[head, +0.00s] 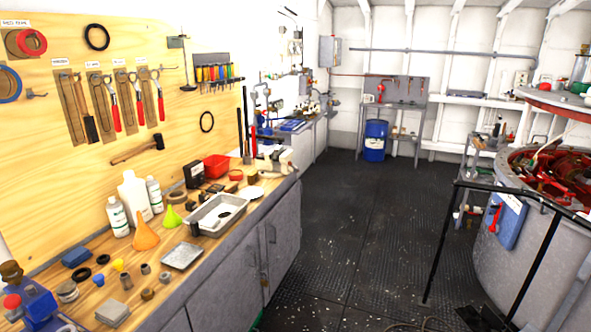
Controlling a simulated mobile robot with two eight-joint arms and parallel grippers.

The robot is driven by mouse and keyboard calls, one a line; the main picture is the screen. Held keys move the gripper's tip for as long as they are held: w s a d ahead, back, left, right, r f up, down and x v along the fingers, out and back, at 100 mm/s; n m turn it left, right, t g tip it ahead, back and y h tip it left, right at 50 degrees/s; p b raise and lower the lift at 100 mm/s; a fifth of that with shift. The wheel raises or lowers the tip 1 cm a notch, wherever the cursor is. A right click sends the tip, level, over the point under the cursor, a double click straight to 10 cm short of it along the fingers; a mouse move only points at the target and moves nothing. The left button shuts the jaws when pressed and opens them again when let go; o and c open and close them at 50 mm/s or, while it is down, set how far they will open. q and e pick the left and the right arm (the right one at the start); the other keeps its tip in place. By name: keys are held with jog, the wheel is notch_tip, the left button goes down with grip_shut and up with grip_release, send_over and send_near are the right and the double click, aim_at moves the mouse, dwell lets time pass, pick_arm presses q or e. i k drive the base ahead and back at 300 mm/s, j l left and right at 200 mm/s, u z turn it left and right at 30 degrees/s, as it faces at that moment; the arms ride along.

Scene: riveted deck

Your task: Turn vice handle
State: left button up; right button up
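Neither of my grippers shows in the head view.
Bottles, funnels, a metal tray (217,213) and a red bin (216,166) crowd the bench. Tools hang on the wooden board (150,70). The dark deck (365,215) right of the bench is clear. A black railing (440,245) and large round tank (520,255) stand at right.

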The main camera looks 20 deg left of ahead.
aim_at(291, 168)
jog(key=i+j+u, duration=0.1)
jog(key=i+j, duration=0.6)
jog(key=i, duration=0.2)
jog(key=i+j+u, duration=0.15)
jog(key=i+j, duration=0.15)
jog(key=i, duration=0.15)
jog(key=i+j, duration=0.3)
jog(key=i, duration=0.2)
jog(key=i+j+u, duration=0.15)
jog(key=i, duration=0.3)
jog(key=j, duration=0.1)
